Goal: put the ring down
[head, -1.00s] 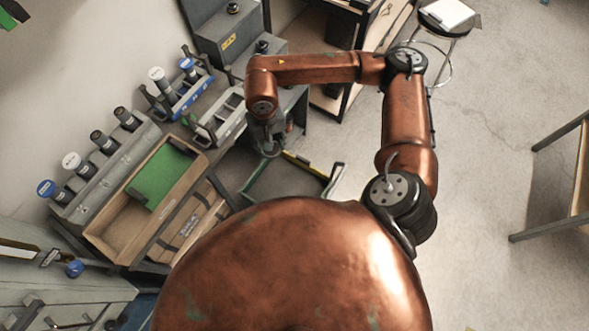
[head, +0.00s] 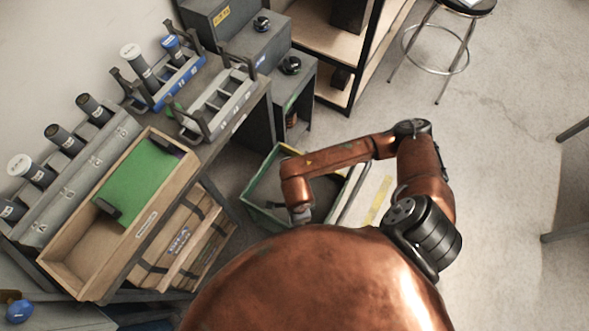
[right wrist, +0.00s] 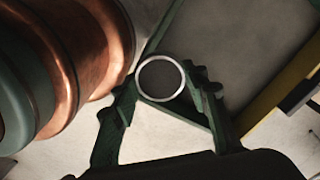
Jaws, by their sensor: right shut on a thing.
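My right gripper (right wrist: 165,82) is shut on the ring (right wrist: 160,57) in the right wrist view. The ring is a pale round rim held between the dark green fingers, with a dark grey centre; I cannot tell if that is an opening or a solid face. In the head view my right gripper (head: 300,215) is small, at the end of the copper arm and partly hidden by my body. The ring cannot be made out there. My left gripper is not in view.
A green-edged open crate (head: 262,172) lies around and behind the right gripper. To the left stand a wooden tray (head: 165,222) with a green mat (head: 140,178), and a grey rack (head: 215,105). A stool (head: 465,45) stands at the back right.

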